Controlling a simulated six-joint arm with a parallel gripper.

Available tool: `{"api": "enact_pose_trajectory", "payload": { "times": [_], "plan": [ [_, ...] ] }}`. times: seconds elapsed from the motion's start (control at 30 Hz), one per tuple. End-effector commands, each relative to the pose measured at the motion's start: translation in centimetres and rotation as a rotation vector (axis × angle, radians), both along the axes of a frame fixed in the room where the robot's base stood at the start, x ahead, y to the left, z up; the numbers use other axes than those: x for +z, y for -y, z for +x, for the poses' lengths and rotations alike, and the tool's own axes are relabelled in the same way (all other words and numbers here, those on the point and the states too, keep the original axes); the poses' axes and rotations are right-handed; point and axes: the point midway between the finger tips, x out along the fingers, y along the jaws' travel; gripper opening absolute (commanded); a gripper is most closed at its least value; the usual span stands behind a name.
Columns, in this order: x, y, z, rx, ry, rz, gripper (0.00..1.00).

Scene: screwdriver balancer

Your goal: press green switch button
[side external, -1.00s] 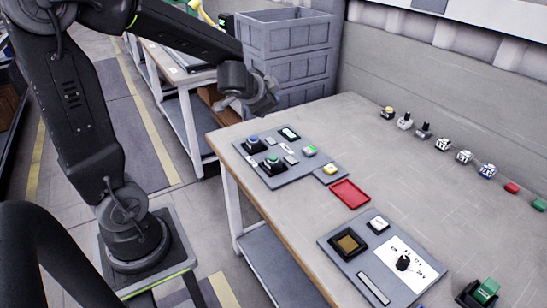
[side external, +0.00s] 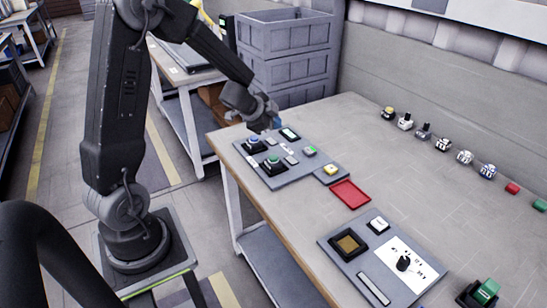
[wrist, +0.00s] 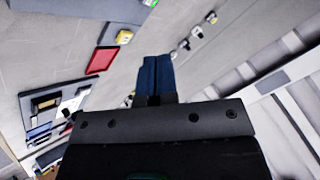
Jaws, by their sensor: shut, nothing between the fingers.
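The grey control panel (side external: 279,180) lies on the table. It bears a round green button (side external: 273,160) on a black base and a small green switch (side external: 309,151) near its right edge. A green piece (wrist: 149,3) shows at the top edge of the wrist view, partly cut off. My gripper (side external: 277,121) is above the panel's far end, beyond both green parts and apart from them. In the wrist view my gripper's blue fingertips (wrist: 155,60) are together with nothing between them.
A blue button (side external: 252,140) and a yellow button (side external: 330,169) are near the green ones. A red tray (side external: 350,194) lies to the right. A second panel (side external: 345,262) is nearer the camera. Several small parts line the wall side. Grey crates (side external: 287,60) stand behind.

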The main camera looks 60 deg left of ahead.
Motion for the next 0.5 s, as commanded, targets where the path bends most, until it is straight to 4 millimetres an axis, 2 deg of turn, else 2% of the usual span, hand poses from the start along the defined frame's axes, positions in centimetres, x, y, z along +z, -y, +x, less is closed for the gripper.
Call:
{"api": "enact_pose_trajectory", "payload": {
  "times": [0.37, 0.5],
  "plan": [
    [-3.1, -0.1, -0.1, 0.005, -0.003, -0.001, 0.0],
    [-5.0, 0.0, -0.1, 0.003, -0.005, -0.006, 0.0]
  ]
}}
